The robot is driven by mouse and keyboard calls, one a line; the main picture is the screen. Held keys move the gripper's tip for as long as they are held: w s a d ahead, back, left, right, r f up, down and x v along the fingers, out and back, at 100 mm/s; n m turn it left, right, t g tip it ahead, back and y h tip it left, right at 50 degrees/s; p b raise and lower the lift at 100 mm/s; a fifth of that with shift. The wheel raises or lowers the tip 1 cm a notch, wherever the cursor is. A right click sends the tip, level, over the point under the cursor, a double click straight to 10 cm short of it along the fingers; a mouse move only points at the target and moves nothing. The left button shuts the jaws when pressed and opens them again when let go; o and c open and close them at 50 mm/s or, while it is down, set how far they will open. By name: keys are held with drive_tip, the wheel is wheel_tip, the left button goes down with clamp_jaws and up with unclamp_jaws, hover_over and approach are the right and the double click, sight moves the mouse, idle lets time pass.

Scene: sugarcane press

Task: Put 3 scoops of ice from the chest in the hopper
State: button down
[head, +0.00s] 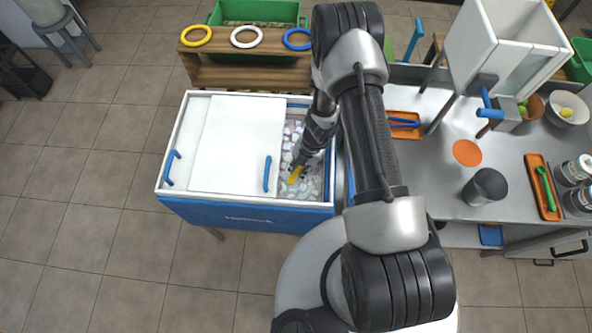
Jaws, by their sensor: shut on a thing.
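The ice chest (245,215) is a white-rimmed blue box at centre left. Its white lid (243,145) covers the left part, and pale ice cubes (313,181) show in the open right part. My gripper (299,166) reaches down into this opening, shut on a yellow thing (295,175) that looks like the scoop's handle. The rest of the scoop is hidden, so I cannot tell whether it holds ice. A white open-topped box with a blue crank (489,103), which looks like the hopper (487,52), stands at the upper right.
A steel counter (440,190) right of the chest holds a dark cup (485,187), an orange disc (467,153), trays, bowls and jars. A wooden shelf (236,77) with coloured rings stands behind the chest. The floor at left is mostly clear.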

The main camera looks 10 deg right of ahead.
drive_tip(key=s+a+r+t+h+b, duration=0.1)
drive_tip(key=r+b, duration=0.3)
drive_tip(key=r, duration=0.4)
drive_tip(key=s+a+r+t+h+b, duration=0.1)
drive_tip(key=s+a+r+t+b, duration=0.1)
drive_tip(key=r+b, duration=0.3)
drive_tip(key=shift+s+a+r+t+h, duration=0.35)
drive_tip(key=shift+s+r, duration=0.35)
drive_tip(key=shift+r, duration=1.2)
drive_tip(key=shift+d, duration=0.1)
drive_tip(key=c, duration=2.1)
unclamp_jaws()
clamp_jaws()
